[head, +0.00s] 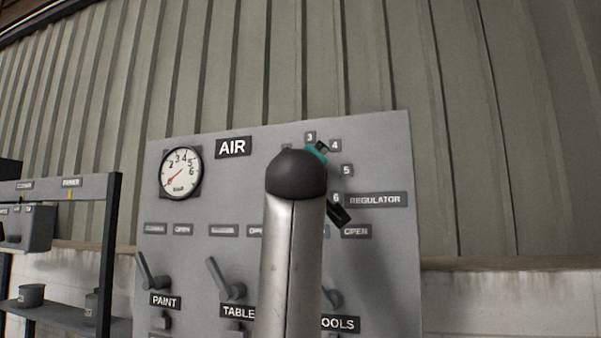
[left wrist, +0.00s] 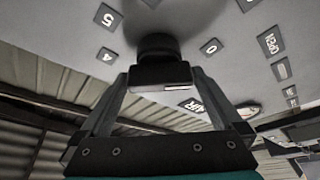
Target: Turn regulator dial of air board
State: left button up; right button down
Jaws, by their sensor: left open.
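The grey air board (head: 375,150) stands upright in front of me, with the numbers 3 to 6 and the label REGULATOR (head: 375,199) at its upper right. In the head view my left arm covers the regulator dial, and only a teal edge and dark parts of my left gripper (head: 318,152) show beside it. In the left wrist view the black dial knob (left wrist: 158,72) lies between the two spread fingers of my left gripper (left wrist: 161,79). Contact cannot be told. My right gripper is not in view.
A round gauge (head: 180,172) sits at the board's upper left, its red needle pointing lower left. Levers labelled PAINT (head: 165,300), TABLE and TOOLS line the lower board. A dark-framed shelf (head: 60,187) stands at the left. A corrugated wall (head: 500,120) is behind.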

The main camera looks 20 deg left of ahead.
pick_arm(q)
jog(key=b+v, duration=0.5)
jog(key=v, duration=0.9)
jog(key=shift+s, duration=0.35)
jog(key=shift+f, duration=0.15)
